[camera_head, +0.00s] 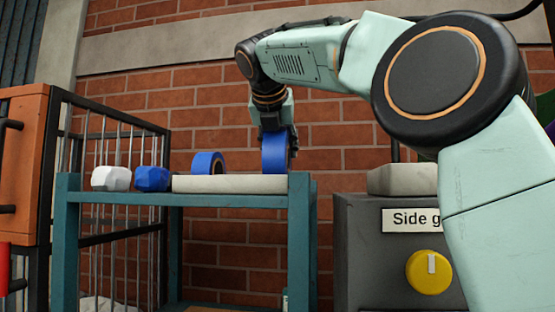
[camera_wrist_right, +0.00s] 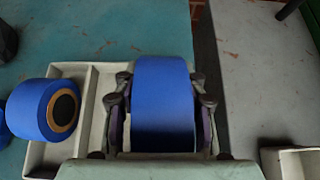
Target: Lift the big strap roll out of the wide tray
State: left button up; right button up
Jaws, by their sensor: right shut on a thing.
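The big strap roll (camera_head: 274,153) is a wide blue roll at the right end of the wide tray (camera_head: 228,185) in the head view. My right gripper (camera_head: 277,136) comes from above and is shut on it. In the right wrist view the fingers of the gripper (camera_wrist_right: 162,108) press on both sides of the big roll (camera_wrist_right: 164,85). The roll's lower edge meets the tray rim in the head view; I cannot tell whether it touches the tray floor. The pale tray (camera_wrist_right: 85,115) has a divider in the wrist view. My left gripper is not in view.
A smaller blue roll (camera_head: 207,163) sits in the tray's left part. A grey cabinet (camera_head: 365,235) with a yellow knob (camera_head: 429,272) stands at right.

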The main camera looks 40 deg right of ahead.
jog(key=shift+d, duration=0.3)
grip_shut()
